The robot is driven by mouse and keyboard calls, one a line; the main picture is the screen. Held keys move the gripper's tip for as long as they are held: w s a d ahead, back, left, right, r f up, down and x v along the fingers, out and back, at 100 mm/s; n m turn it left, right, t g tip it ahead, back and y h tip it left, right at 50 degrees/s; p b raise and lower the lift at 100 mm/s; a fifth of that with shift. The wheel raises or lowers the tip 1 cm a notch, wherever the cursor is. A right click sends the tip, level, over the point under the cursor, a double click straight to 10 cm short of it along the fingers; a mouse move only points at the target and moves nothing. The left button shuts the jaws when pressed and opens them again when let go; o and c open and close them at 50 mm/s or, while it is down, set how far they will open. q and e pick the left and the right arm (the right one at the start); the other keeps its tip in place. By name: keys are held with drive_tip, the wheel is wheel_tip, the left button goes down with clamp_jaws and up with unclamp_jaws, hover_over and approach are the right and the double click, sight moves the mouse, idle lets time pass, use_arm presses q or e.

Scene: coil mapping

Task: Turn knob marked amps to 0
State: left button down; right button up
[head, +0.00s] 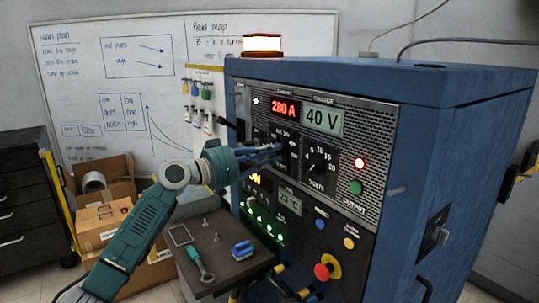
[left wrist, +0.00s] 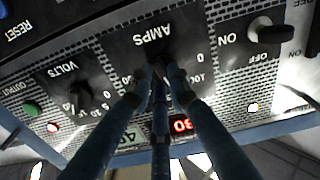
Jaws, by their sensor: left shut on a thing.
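A blue power cabinet (head: 465,130) has a grey mesh control panel. In the left wrist view, the picture is upside down and the gripper (left wrist: 163,78) is shut on the dark amps knob (left wrist: 158,66), below the AMPS label. The fingers hide most of the knob, so its pointer cannot be read. A 0 and a 100 show on its scale. My right gripper is not in view.
The volts knob (head: 317,165) is close to the right of the gripper, under a 40 V display (head: 323,119). Lower down are several buttons and a red emergency stop (head: 327,267). A dark tray (head: 218,258) with small tools sits below my arm.

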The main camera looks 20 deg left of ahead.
use_arm(q)
drive_tip(key=shift+w+a+r+n+p, duration=0.1)
drive_tip(key=shift+r+n+p, duration=0.1)
drive_tip(key=shift+n+p, duration=1.75)
drive_tip(key=shift+r+n+p, duration=0.2)
drive_tip(key=shift+n+p, duration=0.6)
drive_tip(key=shift+n, duration=2.4)
drive_tip(key=shift+w+a+r+n+p, duration=0.1)
drive_tip(key=shift+r+n+p, duration=0.1)
drive_tip(key=shift+n+p, duration=1.75)
drive_tip(key=shift+n+b, duration=0.6)
drive_tip(key=shift+n, duration=0.1)
drive_tip(key=c, duration=1.9)
unclamp_jaws()
drive_tip(key=shift+o, duration=1.3)
drive_tip(key=shift+d+f, duration=0.1)
drive_tip(key=shift+f, duration=0.15)
